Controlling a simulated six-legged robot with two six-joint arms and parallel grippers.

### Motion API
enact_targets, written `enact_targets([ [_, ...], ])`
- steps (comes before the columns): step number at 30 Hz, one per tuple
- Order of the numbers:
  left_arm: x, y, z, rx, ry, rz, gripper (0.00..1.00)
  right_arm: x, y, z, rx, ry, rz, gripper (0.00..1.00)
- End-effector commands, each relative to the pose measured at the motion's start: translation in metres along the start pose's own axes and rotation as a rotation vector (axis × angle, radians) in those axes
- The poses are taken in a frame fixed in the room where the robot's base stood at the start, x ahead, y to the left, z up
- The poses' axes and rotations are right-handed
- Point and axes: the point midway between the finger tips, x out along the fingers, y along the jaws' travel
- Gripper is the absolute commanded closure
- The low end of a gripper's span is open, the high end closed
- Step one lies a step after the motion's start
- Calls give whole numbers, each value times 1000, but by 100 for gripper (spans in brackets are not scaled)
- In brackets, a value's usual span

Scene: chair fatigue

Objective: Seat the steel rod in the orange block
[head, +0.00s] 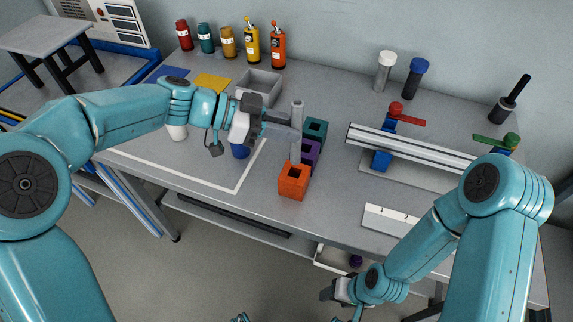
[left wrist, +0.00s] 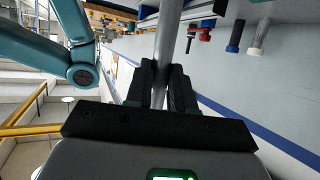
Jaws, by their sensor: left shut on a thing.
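The steel rod (head: 297,115) stands about upright in my left gripper (head: 291,126). In the left wrist view the rod (left wrist: 168,40) runs between the two dark fingers of that gripper (left wrist: 161,85), which are shut on it. The orange block (head: 293,187) has a square hole in its top and stands near the table's front edge. The rod's lower end shows just behind the block's hole in the head view; I cannot tell whether it touches the block. My right gripper (head: 335,291) is low, in front of the table, and its fingers are too small to judge.
A purple block (head: 314,156) and a teal block (head: 316,131) stand in a row behind the orange one. A grey open bin (head: 262,84) and a blue cup-like thing (head: 240,151) are to the left. A rail (head: 410,145) with clamps lies to the right.

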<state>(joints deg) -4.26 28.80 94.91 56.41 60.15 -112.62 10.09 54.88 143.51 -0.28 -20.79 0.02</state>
Motion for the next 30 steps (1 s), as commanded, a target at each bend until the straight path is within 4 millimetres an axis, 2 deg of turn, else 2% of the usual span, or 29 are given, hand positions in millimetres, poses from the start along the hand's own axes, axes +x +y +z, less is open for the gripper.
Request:
enact_targets([
  [1,6,0,15,-4,1,1,100,7,2,0,0,0,0,42],
  [3,10,-1,25,-2,1,-1,100,9,3,0,0,0,0,42],
  [9,18,-2,42,-1,1,0,100,12,4,0,0,0,0,42],
  [16,34,-4,81,-3,1,0,100,21,8,-1,0,0,0,42],
  [19,37,-4,88,-1,2,-1,100,22,8,-1,0,0,0,42],
  [30,38,-4,91,2,1,-1,100,26,9,-1,0,0,0,42],
])
